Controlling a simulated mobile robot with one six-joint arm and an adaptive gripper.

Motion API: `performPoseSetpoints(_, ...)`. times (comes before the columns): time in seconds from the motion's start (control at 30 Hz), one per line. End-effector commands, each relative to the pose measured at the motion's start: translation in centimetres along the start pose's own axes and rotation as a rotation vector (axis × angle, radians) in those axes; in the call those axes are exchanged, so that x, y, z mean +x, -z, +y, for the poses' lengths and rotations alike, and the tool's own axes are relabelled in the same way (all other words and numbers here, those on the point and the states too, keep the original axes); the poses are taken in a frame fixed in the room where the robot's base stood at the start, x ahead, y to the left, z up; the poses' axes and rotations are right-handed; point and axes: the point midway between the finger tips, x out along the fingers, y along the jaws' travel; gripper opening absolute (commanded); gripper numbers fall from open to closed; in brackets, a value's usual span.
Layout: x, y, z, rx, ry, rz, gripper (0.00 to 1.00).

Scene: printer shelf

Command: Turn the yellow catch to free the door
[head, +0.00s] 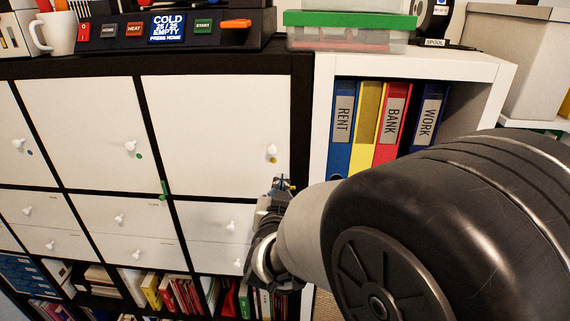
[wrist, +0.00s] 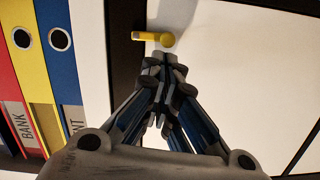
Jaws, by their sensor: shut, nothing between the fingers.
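The yellow catch (wrist: 150,37) is a short bar with a round end in the wrist view. Its round end lies on the white door (wrist: 238,60) and its bar reaches across onto the black frame. In the head view the catch is mostly hidden behind my gripper (head: 277,188), at the lower right corner of the right-hand door (head: 215,130). That door looks closed and has a white knob (head: 271,150) with a yellow dot. My gripper (wrist: 163,62) is shut and empty, its tips just short of the catch; I cannot tell if they touch.
White-framed shelving with binders (head: 367,125) stands right of the cabinet. A green catch (head: 164,188) hangs between two doors to the left. Drawers (head: 205,217) lie below the door. A control panel (head: 165,30) and a green-lidded box (head: 350,20) stand on top.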

Motion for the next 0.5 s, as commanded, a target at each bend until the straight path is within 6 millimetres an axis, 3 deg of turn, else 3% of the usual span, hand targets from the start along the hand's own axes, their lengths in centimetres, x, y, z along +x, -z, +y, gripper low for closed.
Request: performPoseSetpoints(0.5,-0.01,-0.03,-0.16,-0.034,-0.005,0.000,0.00)
